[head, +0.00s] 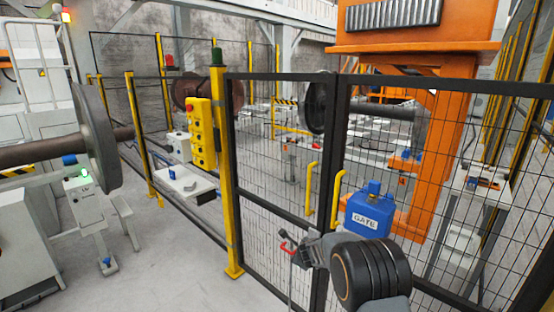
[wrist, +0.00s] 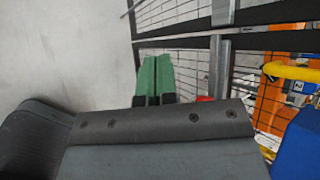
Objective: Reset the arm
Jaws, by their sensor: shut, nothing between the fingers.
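My gripper shows in the wrist view (wrist: 156,78) as two green fingers side by side, closed together with nothing between them. Below them the dark grey gripper body fills the lower middle of that view. In the head view my arm reaches up from the bottom right, in front of the mesh gate (head: 275,170), and its end is small and partly hidden by my own wrist. A small red part (head: 288,250) shows near the arm's end; it also shows just right of the fingers in the wrist view (wrist: 205,98). I cannot tell if it touches the gripper.
A blue box marked GATE (head: 366,222) and yellow handles (head: 337,195) are close to my arm. A yellow post (head: 226,170) carries a yellow button box (head: 201,135). A wheelset (head: 95,140) stands left, an orange frame (head: 440,170) behind the mesh.

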